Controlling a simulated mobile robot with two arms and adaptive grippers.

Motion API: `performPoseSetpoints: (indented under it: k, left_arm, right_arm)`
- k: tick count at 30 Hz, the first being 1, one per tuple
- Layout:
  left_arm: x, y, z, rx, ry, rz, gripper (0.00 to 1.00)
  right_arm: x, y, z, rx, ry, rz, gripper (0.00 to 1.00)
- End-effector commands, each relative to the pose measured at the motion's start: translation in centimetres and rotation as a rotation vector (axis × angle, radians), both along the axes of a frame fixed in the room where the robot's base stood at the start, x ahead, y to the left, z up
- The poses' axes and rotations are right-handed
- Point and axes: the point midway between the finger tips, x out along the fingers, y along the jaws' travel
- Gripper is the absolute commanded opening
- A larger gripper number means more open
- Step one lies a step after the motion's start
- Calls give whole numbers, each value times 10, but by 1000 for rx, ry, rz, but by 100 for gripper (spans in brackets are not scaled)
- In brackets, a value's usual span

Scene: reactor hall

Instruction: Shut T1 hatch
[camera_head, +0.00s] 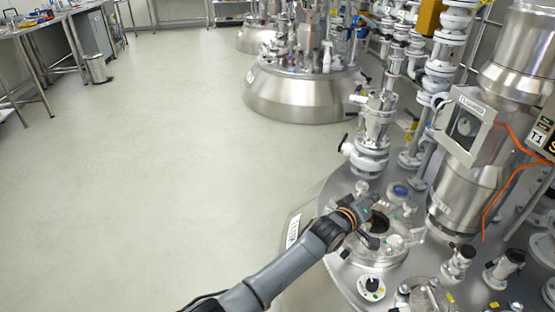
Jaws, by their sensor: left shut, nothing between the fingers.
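The T1 reactor's round metal top (342,268) fills the lower right of the head view. On it is the T1 hatch (391,252), a round metal ring with a dark middle. I cannot clearly tell the lid's position, because my gripper and wrist cover part of the hatch. My left arm reaches in from the lower left. My left gripper (371,238) is shut and empty, over the left side of the hatch; I cannot tell whether it touches. My right gripper is not in view.
Valves and pipes (370,140) stand behind the hatch. A large steel cylinder with a T1 label (537,138) and orange cables (490,205) rises at right. A knob (371,287) sits in front. Another reactor (300,97) stands farther back. The floor at left is clear.

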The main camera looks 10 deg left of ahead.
Motion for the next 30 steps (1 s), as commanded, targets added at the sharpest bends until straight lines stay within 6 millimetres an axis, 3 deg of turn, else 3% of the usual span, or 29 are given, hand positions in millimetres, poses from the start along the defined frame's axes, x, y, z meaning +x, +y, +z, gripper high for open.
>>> performPoseSetpoints:
  k: [16,30]
  left_arm:
    - [-8,7,1,-3,1,0,0]
    - [-61,48,11,-2,1,1,0]
  right_arm:
    - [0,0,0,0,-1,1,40]
    - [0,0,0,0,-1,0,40]
